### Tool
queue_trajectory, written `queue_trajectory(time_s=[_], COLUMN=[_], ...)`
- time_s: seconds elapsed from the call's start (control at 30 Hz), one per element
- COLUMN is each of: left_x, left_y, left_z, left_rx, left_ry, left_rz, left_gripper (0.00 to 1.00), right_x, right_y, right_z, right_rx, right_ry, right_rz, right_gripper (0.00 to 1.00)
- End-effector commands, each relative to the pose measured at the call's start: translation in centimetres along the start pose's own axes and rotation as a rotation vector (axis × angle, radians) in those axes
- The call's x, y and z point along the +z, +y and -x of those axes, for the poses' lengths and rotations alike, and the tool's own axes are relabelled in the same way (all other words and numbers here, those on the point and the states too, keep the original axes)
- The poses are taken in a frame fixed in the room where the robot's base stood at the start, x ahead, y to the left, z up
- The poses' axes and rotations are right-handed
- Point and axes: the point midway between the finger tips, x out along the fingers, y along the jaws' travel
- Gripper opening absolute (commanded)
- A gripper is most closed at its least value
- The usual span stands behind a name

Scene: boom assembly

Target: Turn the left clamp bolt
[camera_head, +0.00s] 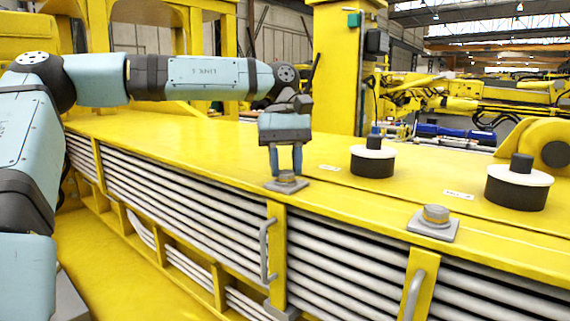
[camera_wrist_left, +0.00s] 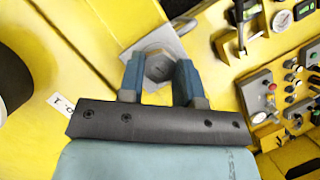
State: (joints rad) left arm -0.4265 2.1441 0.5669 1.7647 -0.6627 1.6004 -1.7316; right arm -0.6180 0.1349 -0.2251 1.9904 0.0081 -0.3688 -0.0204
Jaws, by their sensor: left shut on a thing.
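The left clamp bolt (camera_head: 287,176) is a grey hex head on a square grey plate on top of the yellow boom (camera_head: 200,145). My left gripper (camera_head: 286,168) points down over it, with its two blue fingers on either side of the hex head. In the left wrist view the left gripper (camera_wrist_left: 160,75) is shut on the bolt head (camera_wrist_left: 159,66), and the plate (camera_wrist_left: 150,42) shows beyond it. My right gripper is not in view.
Two black cylinders with white rims (camera_head: 373,158) (camera_head: 518,184) stand on the boom to the right. Grey handles (camera_head: 267,249) are on its side face. A control panel with a gauge and knobs (camera_wrist_left: 284,95) shows right in the wrist view.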

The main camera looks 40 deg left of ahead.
Motion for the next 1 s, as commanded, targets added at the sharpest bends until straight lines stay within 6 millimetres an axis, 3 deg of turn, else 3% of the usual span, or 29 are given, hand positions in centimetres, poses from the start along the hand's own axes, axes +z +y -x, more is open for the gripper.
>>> queue_trajectory(time_s=[0.4,1.0], left_x=[0.14,0.12], left_y=[0.19,0.17], left_z=[0.42,0.4], left_rx=[-0.081,-0.1], left_ry=[0.005,0.005], left_rz=[-0.214,-0.258], left_gripper=[0.08,0.08], right_x=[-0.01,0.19], right_y=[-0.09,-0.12], right_z=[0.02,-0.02], right_rx=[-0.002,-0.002], right_ry=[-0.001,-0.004], right_rz=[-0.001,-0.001], right_gripper=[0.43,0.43])
